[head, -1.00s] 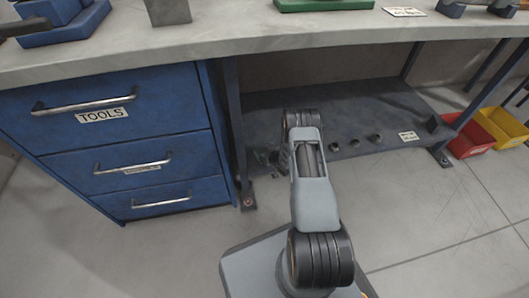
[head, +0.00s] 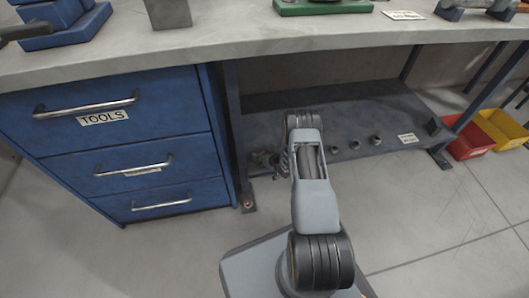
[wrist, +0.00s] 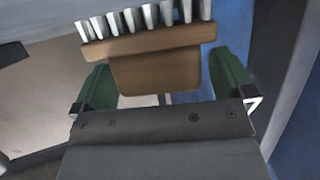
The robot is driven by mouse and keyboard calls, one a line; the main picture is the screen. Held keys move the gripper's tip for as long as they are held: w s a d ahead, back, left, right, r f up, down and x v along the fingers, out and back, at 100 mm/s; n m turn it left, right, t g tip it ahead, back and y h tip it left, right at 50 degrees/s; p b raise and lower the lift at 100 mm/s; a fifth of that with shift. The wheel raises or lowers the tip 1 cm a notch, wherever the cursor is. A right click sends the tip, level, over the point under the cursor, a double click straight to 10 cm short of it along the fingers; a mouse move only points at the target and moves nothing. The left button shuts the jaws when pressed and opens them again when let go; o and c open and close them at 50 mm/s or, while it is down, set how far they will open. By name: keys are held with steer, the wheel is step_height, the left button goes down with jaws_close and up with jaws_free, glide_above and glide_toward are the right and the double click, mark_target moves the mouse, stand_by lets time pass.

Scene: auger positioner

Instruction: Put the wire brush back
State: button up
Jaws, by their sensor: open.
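In the wrist view, a brown wooden block with a row of pale metal tufts, seemingly the wire brush (wrist: 155,73), lies between and just beyond the two green fingers of my gripper (wrist: 161,75). The gripper is open. A narrow gap shows beside the right finger; I cannot tell whether the left one touches the brush. What supports the brush is not clear. In the head view, my arm reaches toward the lower shelf (head: 385,105), and the gripper and brush are hidden behind it.
A blue drawer cabinet (head: 80,150) labelled TOOLS stands at left, its drawers shut. The grey bench top (head: 230,45) runs above, with a green-based item (head: 320,7) on it. Red (head: 468,146) and yellow (head: 503,128) bins stand on the right. Floor at front right is clear.

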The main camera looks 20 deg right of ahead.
steer(key=p+v, duration=0.4)
steer(key=v, duration=0.7)
step_height(320, 180, up, 21)
steer(key=w+a+g+h, duration=0.2)
steer(key=g+h, duration=0.2)
steer(key=g, duration=0.1)
steer(key=s+a+r+g, duration=0.2)
steer(key=s+a+r, duration=0.2)
steer(key=s, duration=0.3)
steer(key=s+a+r+m+g+y, duration=0.1)
steer(key=s+a+r, duration=0.3)
steer(key=s, duration=0.3)
steer(key=s+a+r+m+g, duration=0.1)
steer(key=s+a+r+g, duration=0.1)
steer(key=s+a+r, duration=0.2)
steer(key=s+r, duration=0.2)
steer(key=s, duration=0.1)
steer(key=shift+s+g, duration=0.2)
steer(key=shift+g, duration=0.1)
step_height(320, 180, up, 36)
steer(key=t+p, duration=0.1)
steer(key=p, duration=3.2)
steer(key=shift+s+f, duration=0.15)
steer(key=shift+f, duration=0.1)
